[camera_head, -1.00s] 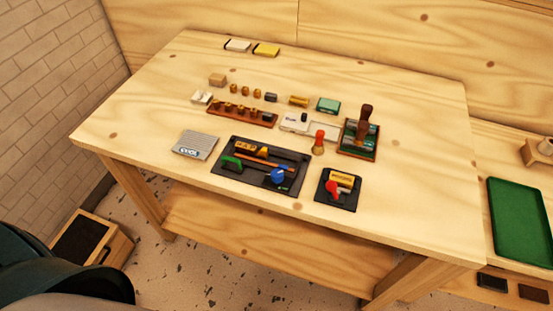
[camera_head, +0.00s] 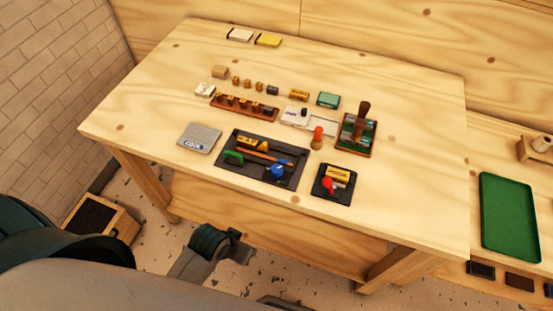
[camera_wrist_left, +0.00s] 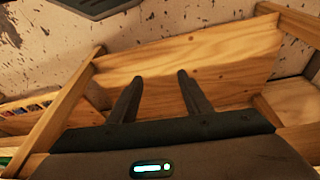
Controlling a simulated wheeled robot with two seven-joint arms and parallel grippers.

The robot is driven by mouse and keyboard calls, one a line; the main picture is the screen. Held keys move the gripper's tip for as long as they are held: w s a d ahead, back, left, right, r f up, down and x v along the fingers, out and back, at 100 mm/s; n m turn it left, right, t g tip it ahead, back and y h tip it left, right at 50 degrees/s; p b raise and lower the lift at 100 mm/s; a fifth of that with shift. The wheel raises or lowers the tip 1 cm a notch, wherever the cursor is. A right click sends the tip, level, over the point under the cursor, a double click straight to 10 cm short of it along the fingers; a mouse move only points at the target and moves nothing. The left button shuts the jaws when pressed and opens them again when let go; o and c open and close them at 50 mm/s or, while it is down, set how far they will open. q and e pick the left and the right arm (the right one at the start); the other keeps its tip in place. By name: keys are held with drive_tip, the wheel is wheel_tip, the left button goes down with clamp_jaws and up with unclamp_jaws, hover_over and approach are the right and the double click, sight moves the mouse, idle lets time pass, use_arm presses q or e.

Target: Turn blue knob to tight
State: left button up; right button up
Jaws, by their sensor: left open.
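The blue knob (camera_head: 278,171) sits on the right part of a black panel (camera_head: 262,181) near the table's front edge. An orange bar (camera_head: 262,157) runs just behind it and a green piece (camera_head: 233,157) lies to its left. No marking for tight is readable, and the knob's turn angle is too small to tell. My left gripper (camera_wrist_left: 160,76) is open and empty in the wrist view, with the table's lower shelf beyond its fingers. In the head view, part of my arm shows low in front of the table, well short of the knob. My right gripper is not in view.
A smaller black panel with a red knob (camera_head: 328,184) stands right of the blue knob. A grey box (camera_head: 200,138) lies to the left. Several small blocks and an upright red-topped piece (camera_head: 317,137) stand behind. The wooden table's (camera_head: 420,215) right front is bare.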

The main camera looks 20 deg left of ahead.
use_arm(q)
drive_tip(key=w+d+r+m+h+p, duration=0.1)
drive_tip(key=w+d+r, duration=0.3)
drive_tip(key=r, duration=0.4)
drive_tip(key=w+d+r+g+h, duration=0.1)
drive_tip(key=w+d+r+h, duration=0.1)
drive_tip(key=w+d+r, duration=0.45)
drive_tip(key=w+d+r+m+h+p, duration=0.1)
drive_tip(key=w+d+r, duration=0.1)
drive_tip(key=r, duration=0.8)
wheel_tip(320, 180, up, 13)
drive_tip(key=n+g+y, duration=0.2)
drive_tip(key=n+y, duration=0.1)
drive_tip(key=y, duration=0.2)
hover_over(277, 168)
drive_tip(key=shift+f, duration=0.1)
wheel_tip(277, 168, down, 17)
drive_tip(key=shift+f+p, duration=0.15)
drive_tip(key=shift+p, duration=0.15)
drive_tip(key=shift+c, duration=0.4)
drive_tip(key=c, duration=1)
